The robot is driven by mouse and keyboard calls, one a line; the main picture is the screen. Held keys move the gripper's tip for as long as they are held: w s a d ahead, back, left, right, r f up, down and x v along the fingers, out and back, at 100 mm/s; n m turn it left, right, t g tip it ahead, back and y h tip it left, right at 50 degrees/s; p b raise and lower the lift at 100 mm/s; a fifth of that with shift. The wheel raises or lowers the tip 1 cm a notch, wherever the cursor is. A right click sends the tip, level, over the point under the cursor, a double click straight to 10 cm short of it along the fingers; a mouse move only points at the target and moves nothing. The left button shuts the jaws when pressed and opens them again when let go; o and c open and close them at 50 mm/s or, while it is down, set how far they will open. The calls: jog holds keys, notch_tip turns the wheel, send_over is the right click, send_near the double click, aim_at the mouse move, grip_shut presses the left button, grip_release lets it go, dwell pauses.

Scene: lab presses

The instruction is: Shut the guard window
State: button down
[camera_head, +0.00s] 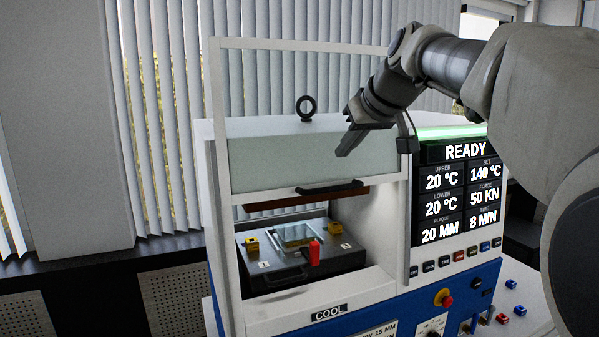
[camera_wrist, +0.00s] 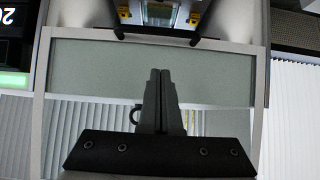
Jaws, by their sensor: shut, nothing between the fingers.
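The guard window (camera_head: 275,160) is a greyish see-through pane in a white frame. It sits raised on the press front, with the opening below it uncovered. Its black handle (camera_head: 330,187) runs along the pane's lower edge. In the wrist view the pane (camera_wrist: 90,70) fills the middle and the handle (camera_wrist: 160,37) crosses near the top. My gripper (camera_head: 343,153) is shut and empty, in front of the pane and above the handle. In the wrist view its fingertips (camera_wrist: 159,71) lie together over the pane, apart from the handle.
In the opening, a dark lower block (camera_head: 300,272) carries a clear plaque mould (camera_head: 296,236), yellow blocks and a red knob (camera_head: 314,253). A display (camera_head: 458,195) reading READY stands right of the opening. A COOL label (camera_head: 328,313) is below. Small red and blue blocks lie at lower right.

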jog(key=w+f, duration=0.1)
jog(key=f, duration=0.1)
jog(key=w+f, duration=0.1)
jog(key=f, duration=0.1)
jog(key=w+a+f, duration=0.1)
jog(key=f, duration=0.1)
jog(key=shift+f+p, duration=0.3)
jog(key=shift+p, duration=0.05)
jog(key=shift+f, duration=0.1)
jog(key=s+f+b, duration=0.2)
jog(key=f+b, duration=1.3)
jog(key=s+d+f+b, duration=0.1)
jog(key=s+f+b, duration=0.1)
jog(key=f+b, duration=1.2)
jog(key=shift+s+d+f+b, duration=0.15)
jog(key=shift+f+b, duration=0.25)
jog(key=shift+f, duration=0.3)
